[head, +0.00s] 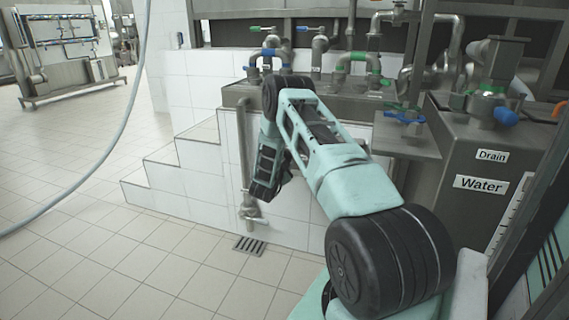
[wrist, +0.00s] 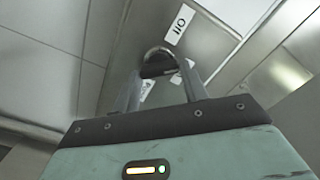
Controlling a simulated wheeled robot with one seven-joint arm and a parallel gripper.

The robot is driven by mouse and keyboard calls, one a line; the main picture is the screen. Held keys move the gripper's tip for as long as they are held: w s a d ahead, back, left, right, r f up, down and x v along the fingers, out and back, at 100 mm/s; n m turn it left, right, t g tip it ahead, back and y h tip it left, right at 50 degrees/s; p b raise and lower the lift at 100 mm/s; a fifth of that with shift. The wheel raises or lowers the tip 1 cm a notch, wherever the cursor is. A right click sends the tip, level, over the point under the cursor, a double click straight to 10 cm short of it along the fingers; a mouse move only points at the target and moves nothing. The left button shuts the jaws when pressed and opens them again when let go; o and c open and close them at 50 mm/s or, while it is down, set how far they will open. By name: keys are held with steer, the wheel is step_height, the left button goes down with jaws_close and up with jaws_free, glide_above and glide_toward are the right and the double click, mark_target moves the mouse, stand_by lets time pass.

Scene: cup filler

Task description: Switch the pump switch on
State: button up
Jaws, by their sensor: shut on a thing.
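In the wrist view my gripper (wrist: 160,73) reaches up from the bottom edge, its two grey fingers apart around a dark rounded part (wrist: 157,60) on a grey metal panel. The gripper is shut on this part. I cannot tell for certain that it is the pump switch, or whether it is on or off. A small white label (wrist: 146,90), too blurred to read, shows between the fingers. In the head view my arm covers the middle, and I cannot make out the fingertips or the switch.
In the head view, pipes with coloured valves (head: 285,50) line the tiled counter. A grey tank with "Water" (head: 481,184) and "Drain" labels stands right. White steps (head: 175,170) and open tiled floor lie left.

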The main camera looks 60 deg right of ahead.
steer(key=m+b, duration=0.1)
steer(key=m, duration=0.1)
steer(key=m+b, duration=0.1)
steer(key=m, duration=0.2)
steer(key=m+b, duration=0.1)
steer(key=m, duration=0.1)
steer(key=shift+f+m, duration=0.3)
steer(key=shift+m, duration=0.4)
steer(key=o, duration=1)
steer(key=shift+r, duration=0.1)
steer(key=p+v, duration=0.3)
steer(key=v, duration=1.4)
steer(key=shift+s+a+r, duration=0.1)
steer(key=shift+s+a, duration=0.05)
steer(key=shift+a, duration=0.1)
